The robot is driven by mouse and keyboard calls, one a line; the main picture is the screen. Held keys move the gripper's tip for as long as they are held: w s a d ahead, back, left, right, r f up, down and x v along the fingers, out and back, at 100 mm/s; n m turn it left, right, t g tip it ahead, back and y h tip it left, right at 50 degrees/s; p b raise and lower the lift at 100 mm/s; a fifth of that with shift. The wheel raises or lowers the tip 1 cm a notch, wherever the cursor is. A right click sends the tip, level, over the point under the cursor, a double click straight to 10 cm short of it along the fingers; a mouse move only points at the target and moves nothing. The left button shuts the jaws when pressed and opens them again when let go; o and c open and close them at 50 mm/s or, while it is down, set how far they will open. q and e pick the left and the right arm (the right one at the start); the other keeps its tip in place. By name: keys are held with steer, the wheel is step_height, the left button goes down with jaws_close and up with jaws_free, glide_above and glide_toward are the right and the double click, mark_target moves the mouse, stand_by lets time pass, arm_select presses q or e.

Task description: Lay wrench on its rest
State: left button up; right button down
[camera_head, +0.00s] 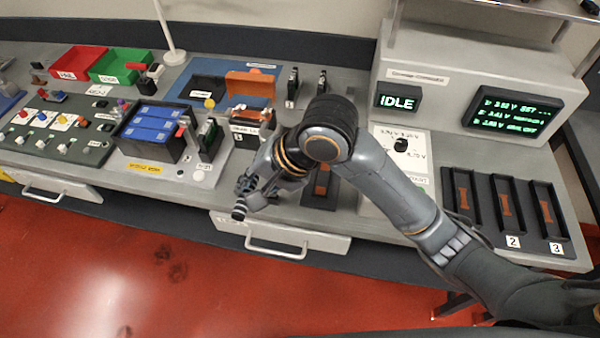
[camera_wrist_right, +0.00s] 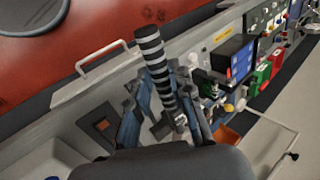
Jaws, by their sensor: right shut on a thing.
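My right gripper (camera_head: 258,184) is above the front edge of the bench, near the middle of the head view. In the right wrist view its fingers (camera_wrist_right: 165,110) are shut around the wrench (camera_wrist_right: 152,50), whose ribbed dark and grey handle sticks up between them. In the head view only a short dark end of the wrench (camera_head: 239,210) shows below the fingers. A dark tray with an orange-brown inlay (camera_head: 321,183), perhaps the rest, lies just right of the gripper, partly behind my arm. It also shows in the wrist view (camera_wrist_right: 100,124). My left gripper is out of view.
A blue battery block (camera_head: 152,124) stands left of the gripper. Red (camera_head: 77,60) and green (camera_head: 120,64) bins are at the back left. Narrow dark trays (camera_head: 510,205) lie at the right, before the IDLE display (camera_head: 398,101). A drawer handle (camera_head: 277,250) juts out in front.

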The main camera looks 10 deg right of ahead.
steer(key=shift+w+d+f+p, duration=0.15)
steer(key=shift+w+d+f, duration=0.15)
steer(key=shift+w, duration=0.25)
steer(key=shift+w+d+f+p, duration=0.15)
steer(key=shift+w+f, duration=0.1)
steer(key=shift+w, duration=0.3)
steer(key=w+d+f+p, duration=0.1)
steer(key=w+f, duration=0.2)
steer(key=w+d+f+p, duration=0.1)
steer(key=w+f, duration=0.3)
steer(key=w+d+f+p, duration=0.1)
steer(key=w+f, duration=0.2)
steer(key=f, duration=0.1)
steer(key=shift+w+d, duration=0.25)
steer(key=shift+w, duration=0.05)
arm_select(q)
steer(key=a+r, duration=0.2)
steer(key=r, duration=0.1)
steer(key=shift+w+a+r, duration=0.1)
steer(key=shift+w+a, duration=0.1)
arm_select(e)
steer(key=shift+f, duration=0.45)
steer(key=c, duration=1.2)
jaws_free()
steer(key=shift+f, duration=0.2)
